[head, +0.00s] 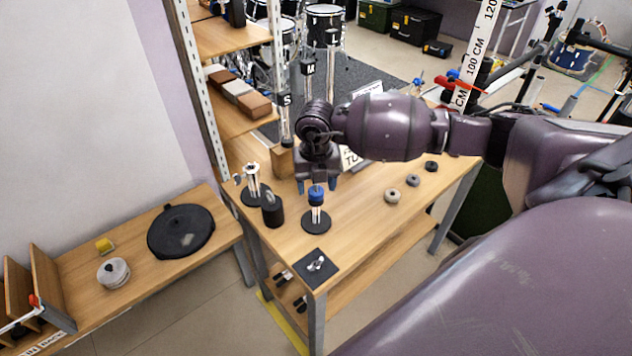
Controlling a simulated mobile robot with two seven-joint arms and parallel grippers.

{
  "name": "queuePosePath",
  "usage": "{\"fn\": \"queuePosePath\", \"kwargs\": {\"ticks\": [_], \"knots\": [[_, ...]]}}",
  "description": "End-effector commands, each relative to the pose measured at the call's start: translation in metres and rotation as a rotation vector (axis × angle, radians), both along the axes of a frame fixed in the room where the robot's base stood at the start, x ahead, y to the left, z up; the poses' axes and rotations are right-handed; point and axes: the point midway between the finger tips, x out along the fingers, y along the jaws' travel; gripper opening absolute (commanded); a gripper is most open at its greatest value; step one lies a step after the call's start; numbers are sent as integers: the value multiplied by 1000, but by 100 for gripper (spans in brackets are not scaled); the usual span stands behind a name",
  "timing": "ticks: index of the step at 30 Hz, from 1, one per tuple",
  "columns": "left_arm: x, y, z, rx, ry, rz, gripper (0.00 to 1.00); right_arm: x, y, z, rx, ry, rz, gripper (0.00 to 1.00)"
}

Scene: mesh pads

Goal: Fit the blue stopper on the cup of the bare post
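A blue stopper (317,194) sits at the top of a short pale post with a round black base (316,223), near the middle of the table. My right gripper (316,186) points down just above the stopper. Its two blue-tipped fingers stand apart, one to each side, with no visible contact. A second, silvery post (252,179) with a black base stands to the left, with no blue stopper on it. Its cup detail is too small to tell. My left gripper is out of view.
A dark cylinder (272,210) stands between the posts. A black square plate (316,266) with a metal fitting lies at the near corner. A shelf rack (233,40) rises behind.

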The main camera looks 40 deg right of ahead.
Motion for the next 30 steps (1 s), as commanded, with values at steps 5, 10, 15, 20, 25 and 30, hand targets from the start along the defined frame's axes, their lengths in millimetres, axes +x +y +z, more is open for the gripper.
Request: {"fn": "queuePosePath", "kwargs": {"ticks": [5,10,15,20,25,30], "knots": [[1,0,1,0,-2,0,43,0,0,0,0,0,0,68],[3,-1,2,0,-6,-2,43,0,0,2,0,-1,0,68],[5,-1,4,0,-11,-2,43,1,0,17,0,-2,0,68],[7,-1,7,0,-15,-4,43,1,0,46,-1,-4,1,68],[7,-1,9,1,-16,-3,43,1,0,77,-1,-4,0,68],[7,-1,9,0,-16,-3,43,1,0,98,0,-2,1,68]]}}
